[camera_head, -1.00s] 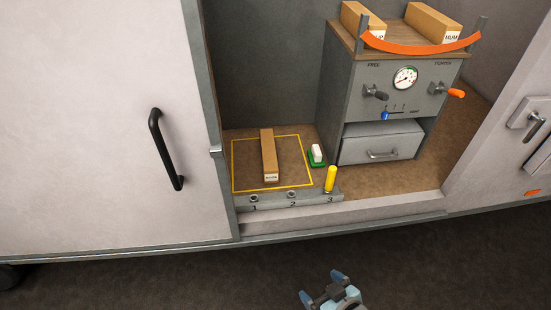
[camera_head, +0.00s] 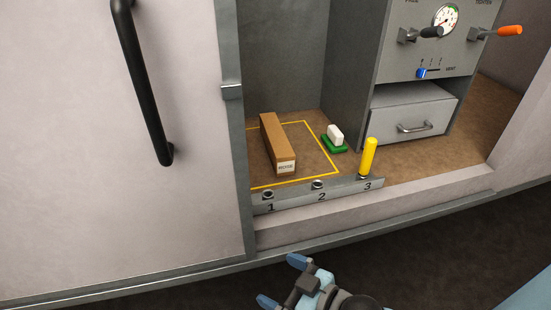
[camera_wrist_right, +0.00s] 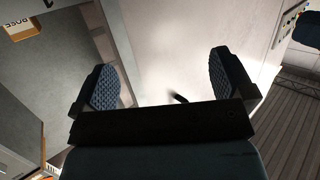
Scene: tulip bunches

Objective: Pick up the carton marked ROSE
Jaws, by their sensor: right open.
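The carton marked ROSE (camera_head: 275,143) is a long brown box with a white label on its near end. It lies inside the yellow outline on the brown floor of the cabinet opening. In the right wrist view its labelled end (camera_wrist_right: 20,30) shows at the upper left. My right gripper (camera_head: 281,281) is open and empty, in front of and below the cabinet sill, well apart from the carton. Its two spread fingers (camera_wrist_right: 163,82) show in the right wrist view with nothing between them. My left gripper is not in view.
A numbered grey strip (camera_head: 318,195) with a yellow peg (camera_head: 368,157) at 3 runs in front of the carton. A white and green block (camera_head: 335,138) lies to its right. A grey machine with a drawer (camera_head: 412,118) stands behind. A cabinet door (camera_head: 60,150) covers the left.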

